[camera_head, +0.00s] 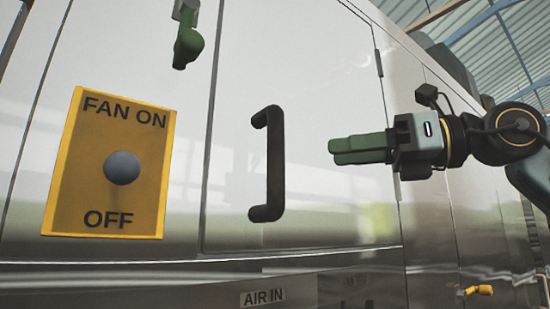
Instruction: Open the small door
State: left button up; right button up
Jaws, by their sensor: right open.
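The small door (330,120) is a shiny metal panel in the machine's front, and it looks closed, flush with its frame. A black bar handle (276,165) stands upright near its left edge. My right gripper (335,151) comes in from the right, level with the handle's middle, its green fingers pointing left. It is open and empty, and in the picture a gap lies between its fingertips and the handle.
A yellow plate (62,190) marked FAN ON and OFF, with a round grey knob (122,167), is left of the door. An AIR IN label (262,296) is below. A small yellow valve handle (479,290) is at lower right. Hinges show on the door's right edge.

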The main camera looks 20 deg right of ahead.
aim_at(280, 157)
jog(key=p+x, duration=0.2)
jog(key=x, duration=0.8)
jog(key=shift+a, duration=0.35)
jog(key=shift+w+a, duration=0.2)
jog(key=shift+a, duration=0.05)
jog(key=shift+c, duration=0.5)
grip_shut()
